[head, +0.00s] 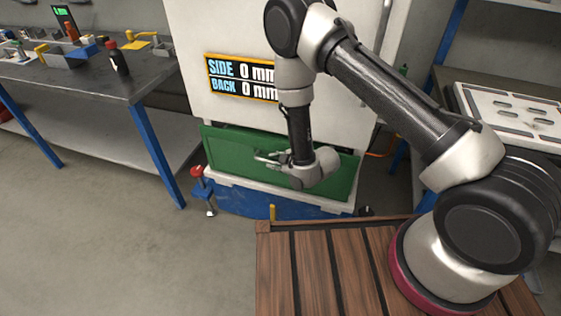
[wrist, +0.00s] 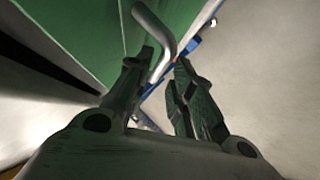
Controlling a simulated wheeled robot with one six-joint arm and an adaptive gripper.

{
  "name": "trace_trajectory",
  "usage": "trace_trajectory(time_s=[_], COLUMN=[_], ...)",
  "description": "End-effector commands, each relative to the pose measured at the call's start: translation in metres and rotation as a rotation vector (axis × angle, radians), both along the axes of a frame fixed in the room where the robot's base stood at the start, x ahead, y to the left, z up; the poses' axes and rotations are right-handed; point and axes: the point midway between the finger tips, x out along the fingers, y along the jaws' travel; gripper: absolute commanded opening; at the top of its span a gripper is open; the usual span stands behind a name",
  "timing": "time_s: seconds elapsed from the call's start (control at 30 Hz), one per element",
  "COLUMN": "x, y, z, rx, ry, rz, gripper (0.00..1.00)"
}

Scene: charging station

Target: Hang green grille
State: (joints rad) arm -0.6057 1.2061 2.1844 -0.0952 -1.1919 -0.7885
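The green grille (head: 232,147) is a wide green panel set low on the front of the white cabinet. It also fills the upper left of the wrist view (wrist: 85,35). A bent grey handle (wrist: 160,35) stands out from it. My gripper (head: 268,158) is in front of the grille, left of its middle, pointing left. In the wrist view its two fingers (wrist: 165,75) are apart, with the handle running between them. There seems to be a gap beside the handle, so I see no firm grip. My wrist hides part of the grille.
The white cabinet (head: 190,50) carries a display (head: 240,78) reading 0 mm for side and back. A blue base with a red-topped clamp (head: 197,172) is below. A workbench (head: 110,85) with tools stands left. A slotted white panel (head: 520,110) lies right. The floor at left is clear.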

Motion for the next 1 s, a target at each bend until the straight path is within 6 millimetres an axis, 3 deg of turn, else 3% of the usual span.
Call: trace_trajectory(time_s=[0.27,0.6,0.73,0.93,0.97,1.0], x=[0.021,0.024,0.024,0.024,0.024,0.024], y=[0.018,0.021,0.021,0.021,0.021,0.021], z=[-0.021,-0.024,-0.024,-0.024,-0.024,-0.024], rx=[0.001,-0.001,-0.001,-0.001,-0.001,-0.001], ry=[0.001,0.002,0.002,0.002,0.002,0.002], rz=[-0.001,-0.001,-0.001,-0.001,-0.001,-0.001], gripper=[0.23,0.23,0.00,0.00,0.08,0.01])
